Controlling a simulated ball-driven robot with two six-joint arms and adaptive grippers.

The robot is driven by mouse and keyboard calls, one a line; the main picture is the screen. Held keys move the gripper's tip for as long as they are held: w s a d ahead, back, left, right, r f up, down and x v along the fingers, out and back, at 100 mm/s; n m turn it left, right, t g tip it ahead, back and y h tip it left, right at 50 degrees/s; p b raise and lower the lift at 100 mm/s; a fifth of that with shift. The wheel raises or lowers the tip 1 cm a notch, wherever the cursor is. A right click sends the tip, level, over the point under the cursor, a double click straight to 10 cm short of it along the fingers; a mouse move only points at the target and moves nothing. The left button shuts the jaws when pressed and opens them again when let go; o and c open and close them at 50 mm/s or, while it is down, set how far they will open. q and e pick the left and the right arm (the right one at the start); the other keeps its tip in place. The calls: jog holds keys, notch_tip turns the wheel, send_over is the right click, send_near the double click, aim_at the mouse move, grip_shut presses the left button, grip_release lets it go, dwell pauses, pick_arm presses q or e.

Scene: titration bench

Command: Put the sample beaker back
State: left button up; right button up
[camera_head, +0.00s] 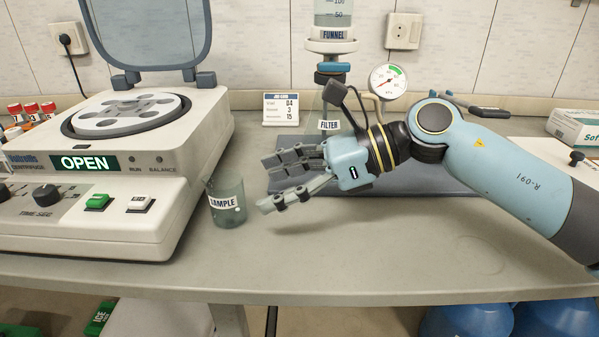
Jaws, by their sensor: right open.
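The sample beaker (226,214) is a greenish clear beaker with a white SAMPLE label. It stands upright on the bench just right of the centrifuge, near the front edge. My right gripper (266,186) comes in from the right, its fingers pointing left toward the beaker. The fingers are spread open and empty, a little right of the beaker and apart from it. My left gripper is not in view.
The centrifuge (160,213), lid raised and display reading OPEN, fills the left. A filter stand with a funnel (333,35), a gauge (390,82) and a small job card (281,109) stand behind. The front middle bench (360,260) is clear.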

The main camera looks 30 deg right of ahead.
jog(key=shift+v, duration=1.9)
